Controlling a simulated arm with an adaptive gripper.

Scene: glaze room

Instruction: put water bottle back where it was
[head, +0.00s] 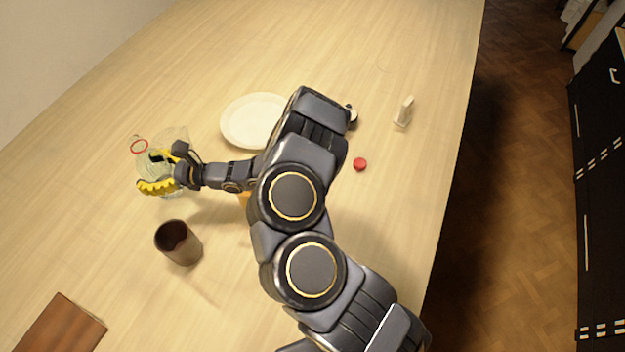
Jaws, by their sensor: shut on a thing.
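The water bottle (145,157) is clear, with a red ring at its neck, at the left of the head view. My gripper (157,171) has yellow fingers and is shut on the bottle, one finger on each side. The bottle leans toward the upper left in the picture. Its lower part is partly hidden by the fingers, and I cannot tell whether it touches the table. Another clear outline (178,134) shows just behind the gripper; I cannot tell whether it is a separate vessel.
A dark brown cup (179,243) stands below my gripper. A white plate (245,122) lies behind my arm. A small red cap (360,164) and a white upright object (404,112) are to the right. A wooden board (62,328) lies lower left. An orange thing is mostly hidden under my arm.

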